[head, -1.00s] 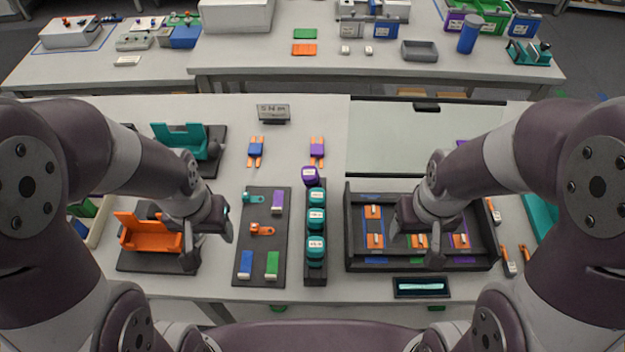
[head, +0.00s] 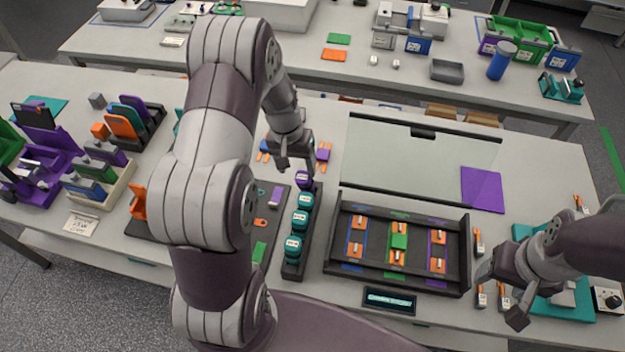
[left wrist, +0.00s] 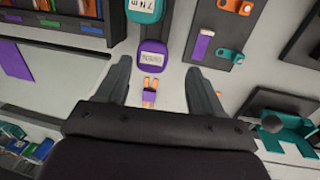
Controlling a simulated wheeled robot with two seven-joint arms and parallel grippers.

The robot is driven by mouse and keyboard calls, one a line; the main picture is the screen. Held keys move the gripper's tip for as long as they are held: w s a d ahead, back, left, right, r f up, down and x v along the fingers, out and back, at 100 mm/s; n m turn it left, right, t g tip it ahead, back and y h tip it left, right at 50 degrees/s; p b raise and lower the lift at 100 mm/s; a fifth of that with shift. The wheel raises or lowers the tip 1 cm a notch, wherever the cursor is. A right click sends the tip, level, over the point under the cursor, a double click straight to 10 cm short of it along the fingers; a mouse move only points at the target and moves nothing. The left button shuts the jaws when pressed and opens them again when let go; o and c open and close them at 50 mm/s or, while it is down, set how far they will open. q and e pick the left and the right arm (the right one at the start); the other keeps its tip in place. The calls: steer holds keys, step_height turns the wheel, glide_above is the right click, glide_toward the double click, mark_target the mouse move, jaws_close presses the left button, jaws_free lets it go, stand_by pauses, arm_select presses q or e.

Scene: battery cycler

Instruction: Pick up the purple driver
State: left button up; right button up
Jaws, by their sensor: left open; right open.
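The purple driver (head: 304,179) stands at the far end of a dark rack (head: 291,270), in line with several teal drivers (head: 300,219). Its labelled purple top also shows in the left wrist view (left wrist: 152,58), roughly between the fingertips. My left gripper (head: 297,165) is open and empty, pointing down just above and beside the purple driver; contact cannot be made out. My right gripper (head: 496,295) is open and empty at the right, beyond the dark tray (head: 468,245).
A purple clip with orange prongs (head: 323,152) lies behind the rack. A purple sheet (head: 482,189) lies on the glass panel. My left arm hides much of the board left of the rack.

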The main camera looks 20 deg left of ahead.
mark_target(306, 173)
arm_select(q)
steer(key=f+p, duration=0.1)
steer(key=d+f, duration=0.1)
steer(key=f, duration=0.1)
steer(key=d+f+p, duration=0.1)
steer(key=shift+w+d+f+p, duration=0.2)
steer(key=shift+w+f+p, duration=0.1)
steer(key=shift+f+p, duration=0.05)
steer(key=shift+a+f, duration=0.2)
steer(key=shift+f, duration=0.85)
steer(key=shift+a+f, duration=0.1)
steer(key=shift+a, duration=0.1)
steer(key=shift+d, duration=0.25)
steer(key=c, duration=0.9)
jaws_close()
steer(key=shift+a, duration=0.1)
arm_select(e)
steer(key=r, duration=0.3)
steer(key=shift+w+d, duration=0.2)
steer(key=shift+d, duration=0.2)
